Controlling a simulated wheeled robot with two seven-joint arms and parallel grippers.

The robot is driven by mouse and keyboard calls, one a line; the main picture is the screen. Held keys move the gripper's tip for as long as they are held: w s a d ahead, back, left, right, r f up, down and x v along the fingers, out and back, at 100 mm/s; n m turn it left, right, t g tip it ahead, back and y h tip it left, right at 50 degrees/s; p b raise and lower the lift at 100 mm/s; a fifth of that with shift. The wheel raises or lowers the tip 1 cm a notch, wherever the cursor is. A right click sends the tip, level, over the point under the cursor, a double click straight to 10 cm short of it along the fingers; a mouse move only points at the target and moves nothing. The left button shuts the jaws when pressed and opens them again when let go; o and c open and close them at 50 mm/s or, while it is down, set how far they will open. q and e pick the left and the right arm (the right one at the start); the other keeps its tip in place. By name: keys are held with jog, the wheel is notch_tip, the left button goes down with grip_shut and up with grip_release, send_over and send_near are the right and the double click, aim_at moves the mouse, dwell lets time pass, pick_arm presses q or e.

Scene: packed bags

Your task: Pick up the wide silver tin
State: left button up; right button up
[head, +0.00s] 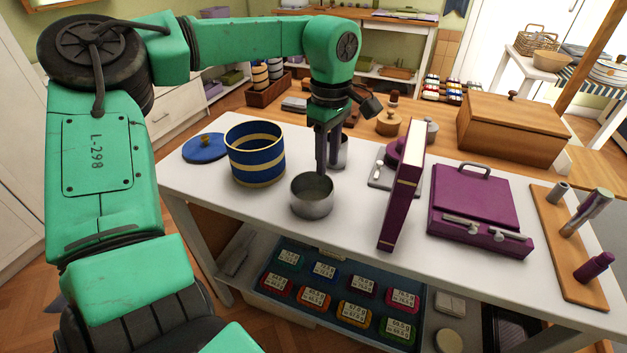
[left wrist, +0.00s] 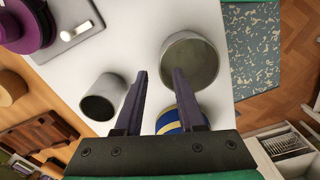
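The wide silver tin (head: 312,197) is a low, open, round metal cup at the front edge of the white table. In the left wrist view the same tin (left wrist: 187,75) shows at upper right. My left gripper (head: 328,168) points down just above and behind the tin's rim in the head view. In the left wrist view the gripper (left wrist: 160,75) has its fingers apart with nothing between them; one fingertip overlaps the tin's edge, and contact cannot be told. A narrower silver tin (left wrist: 103,98) stands beside the other finger, partly hidden behind the gripper in the head view (head: 342,152). My right gripper is not in view.
An upright purple book (head: 402,200) and purple case (head: 475,205) stand to the right. A lower shelf tray holds several labelled colourful boxes (head: 315,298).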

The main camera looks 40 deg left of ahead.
aim_at(325, 193)
pick_arm(q)
jog(key=f, duration=0.5)
jog(key=shift+s+f, duration=0.25)
jog(key=shift+f, duration=0.05)
jog(key=shift+w+f, duration=0.15)
jog(key=shift+f, duration=0.3)
grip_shut()
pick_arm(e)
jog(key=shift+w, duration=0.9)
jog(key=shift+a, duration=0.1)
